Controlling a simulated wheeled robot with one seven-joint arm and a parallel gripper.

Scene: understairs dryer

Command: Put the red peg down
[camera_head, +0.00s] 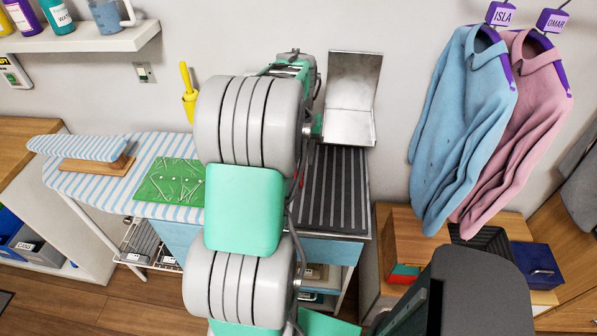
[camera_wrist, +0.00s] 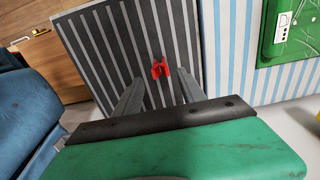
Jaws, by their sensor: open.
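The red peg (camera_wrist: 160,68) shows in the wrist view on the dark striped mat (camera_wrist: 98,42), apparently resting on it. My gripper (camera_wrist: 159,78) is open, with one finger on each side of the peg and a gap to each. In the head view my arm hides most of the gripper. Only a small sliver of red (camera_head: 300,180) shows beside the arm, at the left edge of the striped mat (camera_head: 345,200).
A striped ironing board (camera_head: 75,190) with a green board (camera_head: 170,181) stands left of the mat. A metal scoop-shaped tray (camera_head: 350,100) stands behind it. Blue (camera_head: 465,120) and pink (camera_head: 530,110) shirts hang at right. The mat's right part is clear.

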